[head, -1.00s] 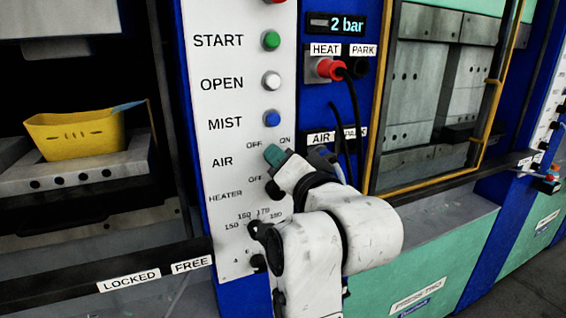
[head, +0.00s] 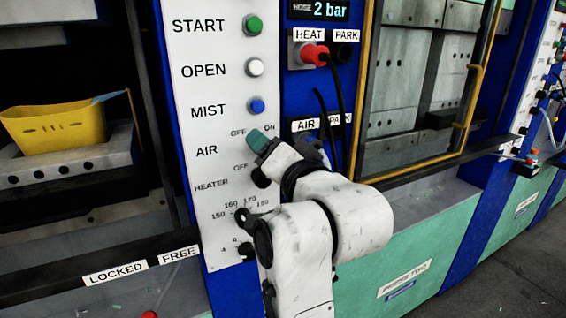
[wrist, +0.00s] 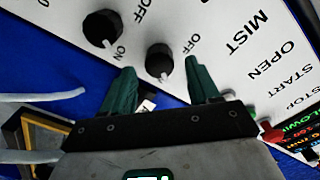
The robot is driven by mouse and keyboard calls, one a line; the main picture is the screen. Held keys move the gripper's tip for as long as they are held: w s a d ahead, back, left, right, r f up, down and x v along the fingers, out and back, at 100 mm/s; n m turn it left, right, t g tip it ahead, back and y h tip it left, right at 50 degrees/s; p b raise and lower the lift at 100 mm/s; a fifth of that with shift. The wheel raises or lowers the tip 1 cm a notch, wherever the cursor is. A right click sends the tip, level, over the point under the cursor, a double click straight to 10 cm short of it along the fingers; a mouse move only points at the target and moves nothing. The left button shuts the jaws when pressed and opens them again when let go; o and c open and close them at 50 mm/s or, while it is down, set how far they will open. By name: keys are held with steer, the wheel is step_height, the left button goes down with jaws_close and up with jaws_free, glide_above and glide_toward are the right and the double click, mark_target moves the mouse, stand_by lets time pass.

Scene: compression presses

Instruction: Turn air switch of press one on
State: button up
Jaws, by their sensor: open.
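The air switch is a black round knob (wrist: 159,60) on the white panel (head: 212,100). In the wrist view its white pointer mark points down, away from its OFF label. Its ON label is not readable there. In the head view my gripper hides the knob, while the OFF and ON labels show above it. My gripper (wrist: 160,66) is open, its two teal fingers on either side of the air knob; contact cannot be made out. One teal finger (head: 258,139) shows in the head view beside the AIR label.
The black heater knob (head: 262,178) is just below my gripper. The blue mist button (head: 257,105), white open button (head: 255,67) and green start button (head: 254,24) are above. A red heat plug (head: 314,54) with hanging cable is close right. A yellow container (head: 55,125) sits in the left press.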

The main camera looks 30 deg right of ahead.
steer(key=s+p, duration=0.5)
steer(key=s, duration=0.5)
steer(key=shift+p, duration=0.3)
steer(key=shift+f, duration=0.15)
